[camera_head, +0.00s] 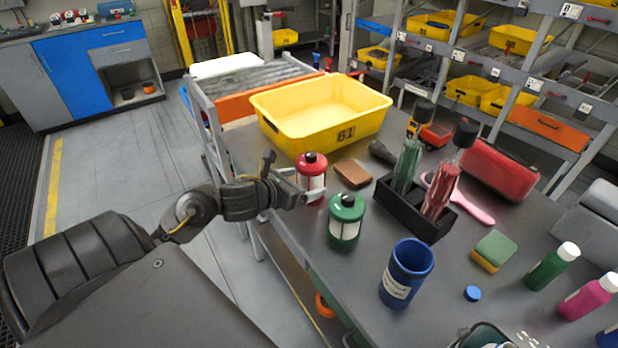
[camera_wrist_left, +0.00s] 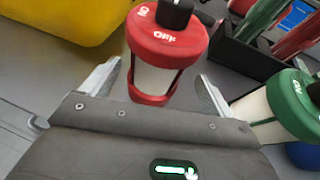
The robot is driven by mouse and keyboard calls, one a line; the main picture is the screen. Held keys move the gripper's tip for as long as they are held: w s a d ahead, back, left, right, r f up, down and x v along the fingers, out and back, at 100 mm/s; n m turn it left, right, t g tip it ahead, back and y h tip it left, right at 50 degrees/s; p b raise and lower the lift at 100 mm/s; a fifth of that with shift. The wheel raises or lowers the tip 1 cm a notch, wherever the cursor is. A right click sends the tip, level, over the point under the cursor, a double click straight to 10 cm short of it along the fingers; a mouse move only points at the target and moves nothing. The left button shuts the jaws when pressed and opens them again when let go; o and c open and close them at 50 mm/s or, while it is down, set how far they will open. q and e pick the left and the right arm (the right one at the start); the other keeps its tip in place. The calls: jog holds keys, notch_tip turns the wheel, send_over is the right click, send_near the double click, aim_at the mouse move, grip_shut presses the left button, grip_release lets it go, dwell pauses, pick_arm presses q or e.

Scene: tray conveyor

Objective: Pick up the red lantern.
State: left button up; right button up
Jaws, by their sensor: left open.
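The red lantern (camera_head: 312,178) stands upright on the grey table near its left edge, in front of the yellow bin. It has a red cap, a pale middle and a dark knob on top. My left gripper (camera_head: 296,186) is open at the lantern. In the left wrist view the red lantern (camera_wrist_left: 160,60) stands between the two spread fingers, with gaps on both sides, its base close to the palm. A green lantern (camera_head: 345,222) stands just in front and to the right; it also shows in the wrist view (camera_wrist_left: 290,108). My right gripper is not in view.
The yellow bin (camera_head: 270,122) marked 61 stands behind the lantern. A brown block (camera_head: 352,173), a black caddy (camera_head: 428,226) and a blue cup (camera_head: 405,272) are to the right. Several bottles stand at the far right. The aisle left of the table is free.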

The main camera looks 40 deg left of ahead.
pick_arm(q)
jog(key=x, duration=0.4)
jog(key=shift+w+a+f, duration=0.1)
jog(key=shift+w+a, duration=0.05)
jog(key=shift+a, duration=0.05)
jog(key=shift+c, duration=0.2)
jog(key=c, duration=1.3)
